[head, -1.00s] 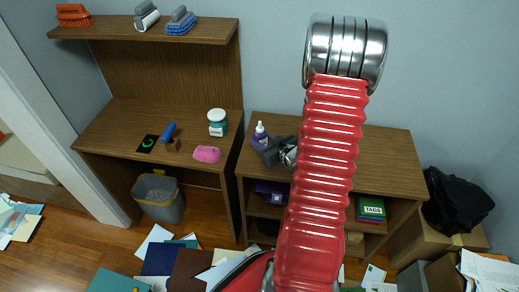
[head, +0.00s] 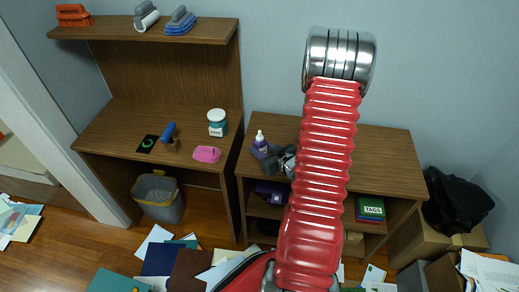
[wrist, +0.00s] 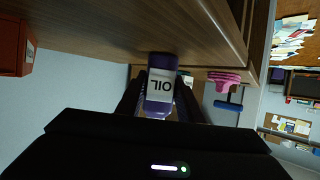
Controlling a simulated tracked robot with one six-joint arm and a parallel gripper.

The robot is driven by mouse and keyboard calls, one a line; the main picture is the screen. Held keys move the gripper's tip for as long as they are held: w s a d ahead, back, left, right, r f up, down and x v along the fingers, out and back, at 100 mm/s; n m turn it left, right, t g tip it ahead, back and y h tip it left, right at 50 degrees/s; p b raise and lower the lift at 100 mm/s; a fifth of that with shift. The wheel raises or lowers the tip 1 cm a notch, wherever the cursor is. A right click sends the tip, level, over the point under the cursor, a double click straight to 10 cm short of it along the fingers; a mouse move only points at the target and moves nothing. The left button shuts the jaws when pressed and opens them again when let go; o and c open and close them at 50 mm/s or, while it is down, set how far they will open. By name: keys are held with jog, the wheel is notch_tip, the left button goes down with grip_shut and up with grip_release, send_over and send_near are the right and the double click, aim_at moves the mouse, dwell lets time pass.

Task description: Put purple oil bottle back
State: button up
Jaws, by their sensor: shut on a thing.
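The purple oil bottle (head: 260,146) has a white tip and stands upright at the left end of the wooden cabinet top (head: 385,160) in the head view. My gripper (head: 266,156) is shut on it from the right side. In the wrist view, the bottle (wrist: 160,88) shows its white OIL label upside down between my two dark fingers. Its base is at or very near the wood surface, which fills the top of that view; I cannot tell if it touches. My arm hides part of the cabinet top.
The desk on the left holds a teal-labelled jar (head: 217,123), a pink item (head: 207,154) and a blue-handled tool (head: 169,131). A green TAGS box (head: 370,209) sits in the cabinet shelf. An orange box (wrist: 14,46) shows in the wrist view. Papers cover the floor.

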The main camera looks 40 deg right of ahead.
jog(key=o, duration=1.3)
